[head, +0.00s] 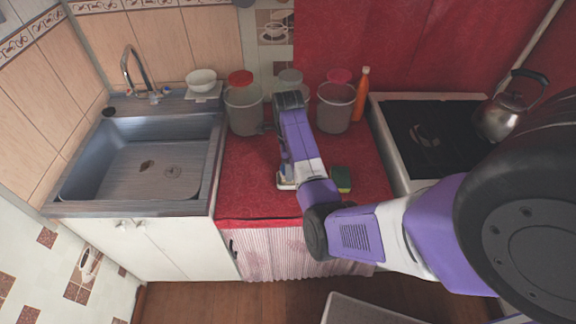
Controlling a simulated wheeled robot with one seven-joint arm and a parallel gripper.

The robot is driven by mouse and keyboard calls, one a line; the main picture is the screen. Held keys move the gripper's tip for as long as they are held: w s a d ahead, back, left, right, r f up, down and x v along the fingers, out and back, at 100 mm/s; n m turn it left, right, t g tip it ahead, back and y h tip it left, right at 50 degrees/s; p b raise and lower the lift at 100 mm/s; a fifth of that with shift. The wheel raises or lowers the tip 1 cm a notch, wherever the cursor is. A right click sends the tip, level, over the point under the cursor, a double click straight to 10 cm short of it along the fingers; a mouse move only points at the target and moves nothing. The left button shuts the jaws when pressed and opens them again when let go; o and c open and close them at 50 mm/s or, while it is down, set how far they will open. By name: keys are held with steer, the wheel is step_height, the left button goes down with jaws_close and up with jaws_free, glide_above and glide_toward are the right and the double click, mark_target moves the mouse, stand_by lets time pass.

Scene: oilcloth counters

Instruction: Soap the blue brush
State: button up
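A white dish (285,186) sits on the red counter, partly hidden behind my arm. A narrow pale blue-grey item shows at the dish beside my arm; I cannot tell whether it is the blue brush. An orange bottle (361,96) stands upright at the back of the counter, left of the stove. My arm reaches in from the right and over the middle of the counter.
A green and yellow sponge (341,180) lies right of my arm. A kettle (503,118) stands on the stove (440,135) at right.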

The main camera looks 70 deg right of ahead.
steer(key=shift+f, duration=0.55)
stand_by(1.9)
step_height(320, 180, up, 3)
steer(key=shift+f+p, duration=0.2)
steer(key=shift+p, duration=1.05)
steer(key=shift+r, duration=2.3)
